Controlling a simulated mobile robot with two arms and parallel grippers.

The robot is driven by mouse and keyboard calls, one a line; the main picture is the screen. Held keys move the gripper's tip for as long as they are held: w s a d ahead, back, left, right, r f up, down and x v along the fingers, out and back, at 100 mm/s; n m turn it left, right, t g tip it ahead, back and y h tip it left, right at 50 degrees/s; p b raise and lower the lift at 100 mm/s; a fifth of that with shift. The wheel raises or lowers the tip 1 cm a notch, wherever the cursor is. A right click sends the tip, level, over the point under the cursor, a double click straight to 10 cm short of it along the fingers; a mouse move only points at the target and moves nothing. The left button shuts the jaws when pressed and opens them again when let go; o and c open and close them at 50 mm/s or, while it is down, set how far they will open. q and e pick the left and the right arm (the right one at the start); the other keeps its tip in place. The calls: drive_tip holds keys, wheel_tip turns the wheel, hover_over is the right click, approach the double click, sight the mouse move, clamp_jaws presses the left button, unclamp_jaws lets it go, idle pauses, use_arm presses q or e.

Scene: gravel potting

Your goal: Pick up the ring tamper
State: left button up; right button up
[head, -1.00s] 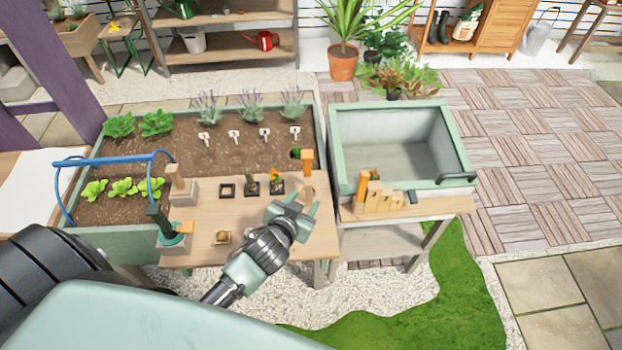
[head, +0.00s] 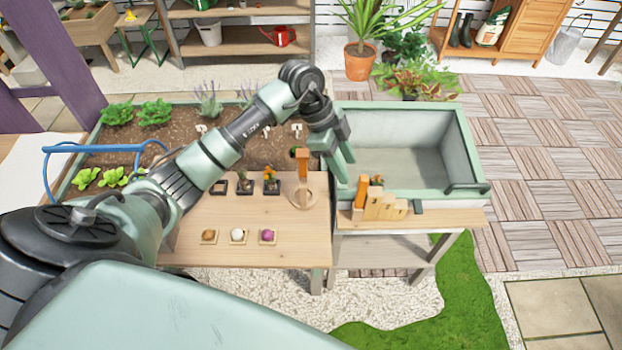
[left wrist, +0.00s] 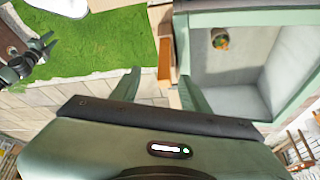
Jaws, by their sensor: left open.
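The ring tamper, with an orange upright handle (head: 302,165) and a pale round ring at its foot, stands at the right end of the wooden table. My left gripper (head: 345,172) hangs fingers-down just right of it, in front of the tub's left wall. It is open, apart from the tamper, with nothing seen between its fingers. In the left wrist view the spread fingers of my left gripper (left wrist: 160,88) flank an orange-brown wooden piece farther off, too unclear to name. What looks like my right gripper (left wrist: 42,55) shows at the upper left there; its jaw state is unclear.
A green-rimmed tub (head: 463,135) stands right of the table (head: 215,250). Stepped wooden blocks (head: 380,205) stand on its front ledge. Several small dark pots are left of the tamper. Three square trays with small round items lie in front. My left arm crosses the planting bed.

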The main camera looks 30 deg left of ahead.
sight(303, 164)
use_arm(q)
drive_tip(key=a+n+y, duration=0.1)
drive_tip(key=a, duration=0.2)
drive_tip(key=a+r+n+y, duration=0.1)
drive_tip(key=a+y, duration=0.1)
drive_tip(key=a, duration=0.1)
drive_tip(key=a+n+g+y, duration=0.1)
drive_tip(key=a, duration=0.3)
drive_tip(key=shift+a+r+n, duration=0.1)
drive_tip(key=shift+r+n, duration=0.15)
drive_tip(key=shift+n, duration=0.05)
drive_tip(key=shift+a+r+y, duration=0.15)
drive_tip(key=shift+a+y, duration=0.2)
drive_tip(key=shift+y, duration=0.05)
drive_tip(key=shift+s+f, duration=0.2)
drive_tip(key=shift+f, duration=0.15)
drive_tip(key=f+p, duration=0.2)
drive_tip(key=f, duration=0.4)
drive_tip(key=shift+s+f, duration=0.2)
drive_tip(key=shift+f, duration=0.35)
clamp_jaws()
use_arm(e)
drive_tip(key=shift+w+d+r, duration=0.1)
drive_tip(key=shift+w+r, duration=0.1)
drive_tip(key=shift+r, duration=0.3)
drive_tip(key=shift+w+d+r, duration=0.1)
drive_tip(key=shift+w+r, duration=0.1)
drive_tip(key=shift+r, duration=0.3)
